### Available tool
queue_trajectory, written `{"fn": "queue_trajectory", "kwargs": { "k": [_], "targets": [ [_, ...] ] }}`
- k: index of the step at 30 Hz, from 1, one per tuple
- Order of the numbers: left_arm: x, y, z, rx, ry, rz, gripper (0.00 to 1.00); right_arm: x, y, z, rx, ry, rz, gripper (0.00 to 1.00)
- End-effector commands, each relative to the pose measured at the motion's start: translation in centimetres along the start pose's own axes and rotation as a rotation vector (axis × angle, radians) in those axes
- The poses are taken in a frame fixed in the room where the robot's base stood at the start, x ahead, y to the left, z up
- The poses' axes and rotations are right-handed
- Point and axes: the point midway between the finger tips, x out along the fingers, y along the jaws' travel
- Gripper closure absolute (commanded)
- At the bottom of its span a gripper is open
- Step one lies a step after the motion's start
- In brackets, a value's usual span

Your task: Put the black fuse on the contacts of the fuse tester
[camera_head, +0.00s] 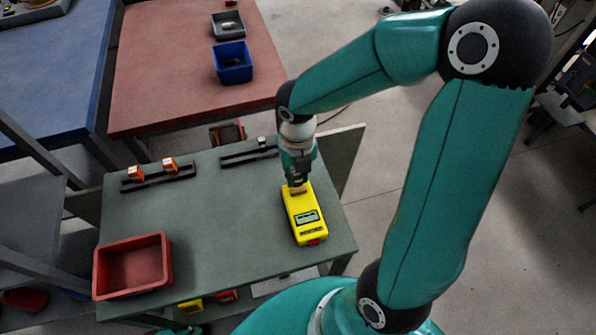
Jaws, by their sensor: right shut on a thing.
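The yellow fuse tester (305,222) lies near the right edge of the green-grey table, with a small display on its face. My right gripper (298,181) points down over its far end, shut on a small dark thing that I take for the black fuse. The fingers mostly hide the fuse. A tan patch shows at the tester's far end, right under the fingertips. I cannot tell whether the fuse touches the contacts, which are too small to make out.
A red bin (132,265) stands at the table's front left. A black rail with orange pieces (158,178) lies at the back left, another dark rail (248,156) at the back middle. The table's middle (215,220) is clear. A blue bin (232,63) stands on the reddish table behind.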

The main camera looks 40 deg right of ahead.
Motion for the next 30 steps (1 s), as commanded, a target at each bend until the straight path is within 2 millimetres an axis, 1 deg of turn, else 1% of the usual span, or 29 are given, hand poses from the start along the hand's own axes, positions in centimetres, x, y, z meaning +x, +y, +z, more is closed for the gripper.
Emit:
{"fn": "queue_trajectory", "kwargs": {
  "k": [11, 12, 14, 15, 16, 25, 28, 30],
  "targets": [
    [0.7, -0.3, 0.0, 0.000, 0.000, 0.000, 0.60, 1.2, 0.0, 0.0, 0.000, 0.001, -0.001, 1.00],
    [0.6, -0.2, 0.0, 0.000, 0.000, 0.000, 0.60, 1.1, 0.0, 0.0, 0.000, 0.001, -0.001, 0.74],
    [0.6, -0.2, 0.0, 0.000, 0.000, 0.000, 0.60, 1.1, 0.0, 0.0, 0.000, 0.001, 0.000, 0.64],
    [0.6, -0.2, 0.0, 0.000, 0.000, 0.000, 0.60, 1.1, 0.0, 0.0, 0.000, 0.001, 0.000, 0.57],
    [0.6, -0.2, 0.0, 0.000, 0.000, 0.000, 0.60, 1.1, 0.0, 0.0, 0.000, 0.001, 0.000, 0.55],
    [0.5, -0.2, 0.0, 0.000, 0.000, 0.000, 0.60, 0.9, 0.0, 0.0, 0.000, 0.000, 0.000, 0.55],
    [0.1, 0.0, 0.0, 0.000, 0.000, 0.000, 0.60, 0.3, 0.0, 0.0, 0.000, -0.001, 0.000, 0.55],
    [-0.4, 0.1, 0.0, 0.000, 0.000, 0.000, 0.60, -0.6, 0.0, 0.0, 0.000, -0.002, 0.001, 0.55]
  ]
}}
